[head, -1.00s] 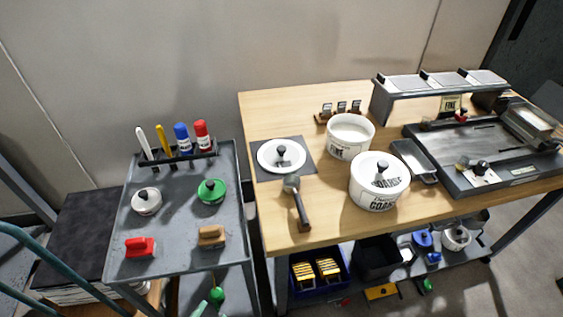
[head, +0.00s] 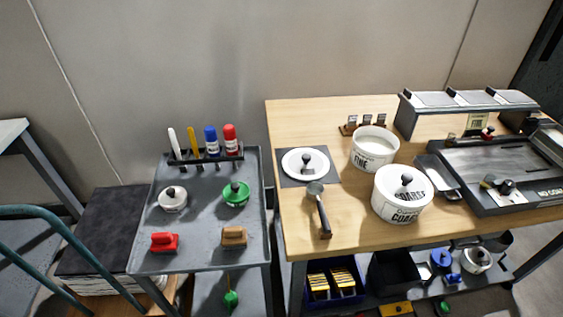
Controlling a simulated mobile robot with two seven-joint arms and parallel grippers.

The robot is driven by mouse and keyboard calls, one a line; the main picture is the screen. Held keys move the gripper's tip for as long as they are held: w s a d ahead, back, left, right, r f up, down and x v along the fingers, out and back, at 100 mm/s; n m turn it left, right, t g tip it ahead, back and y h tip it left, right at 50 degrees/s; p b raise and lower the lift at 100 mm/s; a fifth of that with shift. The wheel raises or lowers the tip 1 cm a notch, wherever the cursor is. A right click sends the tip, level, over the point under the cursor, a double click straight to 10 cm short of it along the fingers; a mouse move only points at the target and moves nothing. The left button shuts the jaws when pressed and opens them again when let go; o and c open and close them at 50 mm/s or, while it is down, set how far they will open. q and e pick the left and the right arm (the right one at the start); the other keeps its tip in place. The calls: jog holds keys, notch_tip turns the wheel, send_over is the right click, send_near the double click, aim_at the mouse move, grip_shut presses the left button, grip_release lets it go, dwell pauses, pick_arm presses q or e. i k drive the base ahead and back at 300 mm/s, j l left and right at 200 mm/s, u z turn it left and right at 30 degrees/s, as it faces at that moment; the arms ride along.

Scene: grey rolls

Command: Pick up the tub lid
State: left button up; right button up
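A white round lid (head: 306,162) with a dark knob lies on a dark square mat (head: 329,178) near the left end of the wooden table. An open white tub (head: 375,150), labelled FINE, stands to its right, with pale contents. A second white tub (head: 400,207), labelled COARSE, stands nearer the front with a lid (head: 416,184) with a dark knob on it. Neither of my grippers shows in the head view.
A scoop (head: 320,208) lies in front of the mat. A grey cart (head: 205,223) to the left holds knobbed discs, a red block, a brown block and a rack of markers. A metal tray machine (head: 500,170) fills the table's right side. Wood is bare behind the mat.

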aim_at(301, 164)
jog(key=l+u, duration=0.1)
jog(key=u, duration=2)
jog(key=k+l, duration=0.95)
